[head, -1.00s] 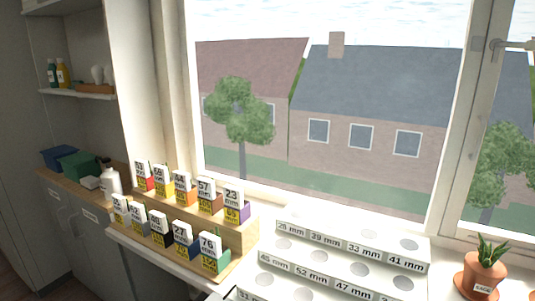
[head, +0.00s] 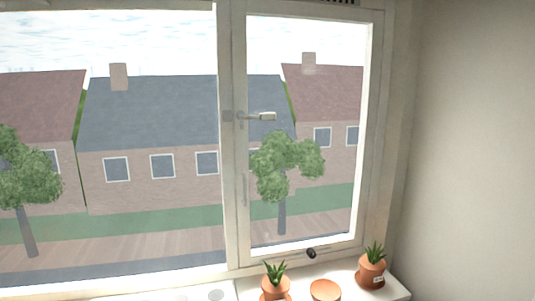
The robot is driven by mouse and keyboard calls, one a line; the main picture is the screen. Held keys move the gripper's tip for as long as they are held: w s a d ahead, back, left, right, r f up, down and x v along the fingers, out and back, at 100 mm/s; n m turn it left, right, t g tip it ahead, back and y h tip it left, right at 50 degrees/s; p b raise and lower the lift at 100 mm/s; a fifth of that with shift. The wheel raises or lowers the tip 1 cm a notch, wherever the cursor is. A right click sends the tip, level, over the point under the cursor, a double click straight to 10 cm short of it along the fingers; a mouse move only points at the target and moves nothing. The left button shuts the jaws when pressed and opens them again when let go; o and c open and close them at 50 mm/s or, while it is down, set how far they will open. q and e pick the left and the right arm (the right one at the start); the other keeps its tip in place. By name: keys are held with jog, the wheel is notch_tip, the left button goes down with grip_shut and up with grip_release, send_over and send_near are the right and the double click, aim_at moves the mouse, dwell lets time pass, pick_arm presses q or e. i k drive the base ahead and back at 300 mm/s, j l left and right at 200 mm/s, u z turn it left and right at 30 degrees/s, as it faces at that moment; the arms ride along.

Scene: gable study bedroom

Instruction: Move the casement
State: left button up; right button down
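The casement (head: 372,140) is the right-hand window sash with a white frame, in the middle of the head view. It looks closed in its frame, though a small gap could not be made out. Its lever handle (head: 262,117) is on the left stile and points horizontally to the right. A small dark knob (head: 311,253) sits at the bottom rail, above the sill. Neither of my grippers is in view.
On the sill (head: 345,292) below the casement stand a potted plant (head: 275,290) at left, an orange-brown round dish or pot (head: 325,290) in the middle, and another potted plant (head: 372,270) at right. A bare wall (head: 465,150) closes off the right side.

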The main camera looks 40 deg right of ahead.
aim_at(373, 19)
jog(key=z, duration=1.65)
jog(key=i+l, duration=0.35)
jog(key=l, duration=0.15)
jog(key=i+l+u, duration=0.15)
jog(key=i+l, duration=0.25)
jog(key=l, duration=0.1)
